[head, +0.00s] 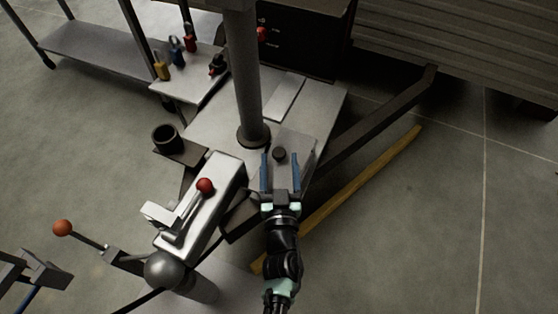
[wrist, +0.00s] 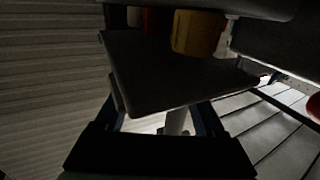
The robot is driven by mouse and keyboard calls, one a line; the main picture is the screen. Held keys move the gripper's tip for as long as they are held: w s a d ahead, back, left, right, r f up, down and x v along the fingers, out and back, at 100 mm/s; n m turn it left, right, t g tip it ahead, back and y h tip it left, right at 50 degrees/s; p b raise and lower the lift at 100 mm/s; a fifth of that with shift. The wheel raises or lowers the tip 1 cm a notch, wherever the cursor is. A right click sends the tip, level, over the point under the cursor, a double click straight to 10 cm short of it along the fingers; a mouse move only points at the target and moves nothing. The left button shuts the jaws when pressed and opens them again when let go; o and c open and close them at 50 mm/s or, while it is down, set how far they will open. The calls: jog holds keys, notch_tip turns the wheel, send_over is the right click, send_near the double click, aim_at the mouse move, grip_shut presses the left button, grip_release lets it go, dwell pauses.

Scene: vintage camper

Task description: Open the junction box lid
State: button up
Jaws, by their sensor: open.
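In the wrist view a dark flat panel (wrist: 165,75) fills the middle beyond my gripper (wrist: 158,112). The view is dark, and any gap under a lid is hidden.
A grey column (head: 243,75) stands just behind. A white box with a red-knobbed lever (head: 204,185) is close at left. Padlocks (head: 161,70) sit on a shelf. A dark cup (head: 166,138) and a yellow bar (head: 365,190) are nearby. The right floor is mostly clear.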

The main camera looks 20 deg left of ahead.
jog(key=shift+x, duration=0.85)
grip_shut()
dwell(0.8)
